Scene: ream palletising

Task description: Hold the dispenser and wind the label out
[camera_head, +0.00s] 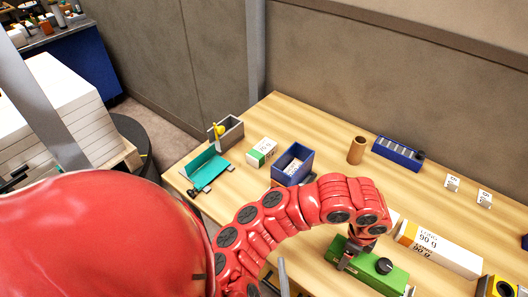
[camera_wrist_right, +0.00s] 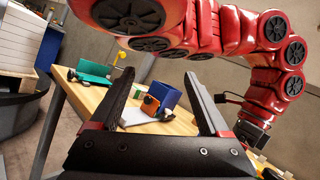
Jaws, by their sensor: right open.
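The green dispenser (camera_head: 386,274) with a black knob sits on the table at the lower right of the head view. My left arm comes in from the left, and its gripper (camera_head: 348,258) is down at the dispenser's left end. The wrist covers most of its fingers, so I cannot tell whether they are closed on the dispenser. My right gripper shows partly at the bottom edge of the head view (camera_head: 283,277), left of the dispenser and apart from it. In the right wrist view its two fingers (camera_wrist_right: 163,108) are spread with nothing between them. I cannot make out a label strip.
A white ream pack (camera_head: 440,250) lies behind the dispenser. A blue bin (camera_head: 293,167), a teal holder (camera_head: 205,170), a green-white box (camera_head: 262,152), a brown cylinder (camera_head: 357,150) and a blue rack (camera_head: 397,153) stand farther back. My left arm crosses above my right gripper.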

